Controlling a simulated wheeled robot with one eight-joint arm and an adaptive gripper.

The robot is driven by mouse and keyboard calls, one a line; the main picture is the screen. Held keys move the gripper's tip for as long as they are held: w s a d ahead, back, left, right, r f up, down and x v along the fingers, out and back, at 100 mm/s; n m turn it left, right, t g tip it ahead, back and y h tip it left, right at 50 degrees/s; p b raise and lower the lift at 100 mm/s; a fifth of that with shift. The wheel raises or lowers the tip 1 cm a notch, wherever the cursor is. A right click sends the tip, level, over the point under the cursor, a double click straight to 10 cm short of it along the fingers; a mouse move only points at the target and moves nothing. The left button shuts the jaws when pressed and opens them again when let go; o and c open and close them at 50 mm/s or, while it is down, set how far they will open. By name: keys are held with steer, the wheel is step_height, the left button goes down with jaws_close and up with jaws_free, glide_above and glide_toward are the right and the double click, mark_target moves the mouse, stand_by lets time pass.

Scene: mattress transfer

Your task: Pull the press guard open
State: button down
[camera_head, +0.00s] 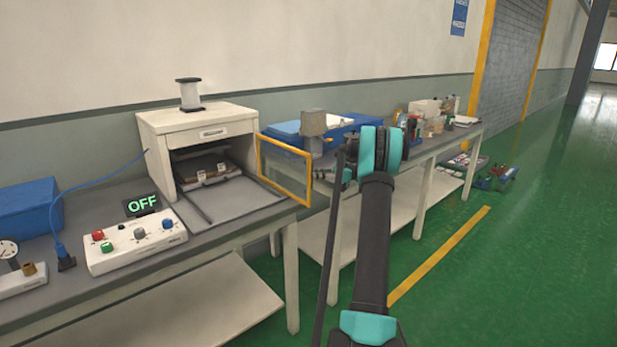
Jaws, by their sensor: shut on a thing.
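The press (196,135) is a beige box on the bench, with a dark opening in front and a white spool-like piece on top. Its guard (284,170), a clear panel in a yellow-orange frame, stands swung out at the right side of the opening. My gripper (322,175) is at the guard's free right edge and is shut on it. My arm comes up from the lower right, and its teal wrist hides part of the gripper. The exact grip on the edge is too small to see clearly.
A blue bin (28,208) is at the far left. A second bench (448,144) with a blue tray and several items runs behind my arm.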

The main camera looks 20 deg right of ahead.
steer(key=shift+s+d, duration=0.1)
steer(key=c, duration=1.9)
jaws_free()
steer(key=s+d, duration=0.1)
steer(key=d, duration=0.6)
steer(key=shift+d, duration=0.2)
steer(key=shift+s, duration=0.1)
